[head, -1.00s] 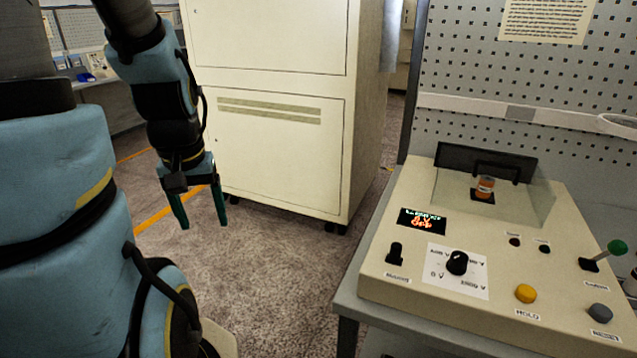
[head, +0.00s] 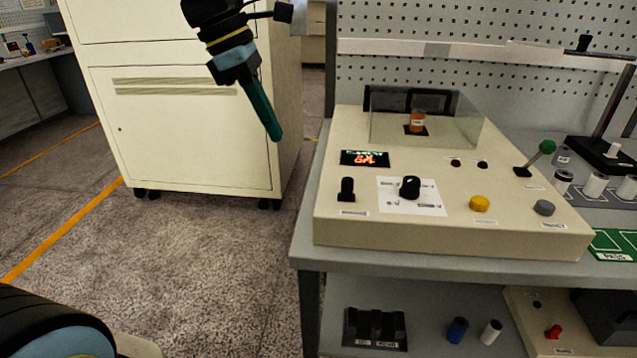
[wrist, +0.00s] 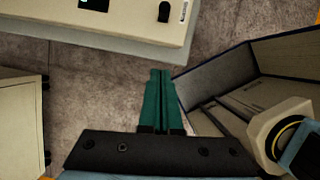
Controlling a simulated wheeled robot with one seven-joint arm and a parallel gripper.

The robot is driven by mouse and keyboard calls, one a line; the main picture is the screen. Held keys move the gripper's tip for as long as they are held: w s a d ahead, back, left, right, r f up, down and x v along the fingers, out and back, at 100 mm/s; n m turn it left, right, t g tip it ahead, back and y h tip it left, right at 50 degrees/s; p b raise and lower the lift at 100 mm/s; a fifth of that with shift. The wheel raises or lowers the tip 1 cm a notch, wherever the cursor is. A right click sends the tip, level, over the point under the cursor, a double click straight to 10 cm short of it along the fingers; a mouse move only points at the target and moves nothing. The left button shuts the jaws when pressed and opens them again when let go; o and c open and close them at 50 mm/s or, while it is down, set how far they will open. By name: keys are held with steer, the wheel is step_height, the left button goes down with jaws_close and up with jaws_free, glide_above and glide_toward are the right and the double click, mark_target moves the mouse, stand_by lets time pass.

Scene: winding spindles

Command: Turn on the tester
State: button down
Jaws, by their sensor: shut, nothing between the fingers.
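The tester is a cream sloped console (head: 450,238) on a grey bench in the head view. Its lit display (head: 365,158) shows orange and green characters. A black switch (head: 347,189) stands at its left front, beside a black rotary knob (head: 410,187) on a white dial plate. A yellow button (head: 479,203), a grey button (head: 544,208) and a green-tipped lever (head: 547,147) are to the right. My gripper (head: 277,136) is shut and empty, left of the tester and apart from it. In the wrist view, the gripper (wrist: 160,75) points toward the tester's edge (wrist: 120,45) and the black switch (wrist: 164,12).
A clear cover (head: 455,125) encloses a small orange-labelled part (head: 418,120) on the tester. A cream cabinet (head: 190,130) stands behind my gripper. The bench's lower shelf (head: 420,325) holds several items. The floor left of the bench is clear.

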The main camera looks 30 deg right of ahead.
mark_target(347, 189)
steer(key=shift+s+d+r+n, duration=0.25)
steer(key=shift+s+d+n, duration=0.05)
steer(key=shift+s+d, duration=0.15)
steer(key=x, duration=0.3)
steer(key=d+p+x, duration=0.1)
steer(key=x, duration=0.3)
steer(key=s+x, duration=0.1)
steer(key=x, duration=0.2)
steer(key=shift+s+d, duration=0.15)
steer(key=shift+d, duration=0.35)
steer(key=shift+s+d+p, duration=0.35)
steer(key=shift+s+d, duration=0.05)
steer(key=shift+d, duration=0.35)
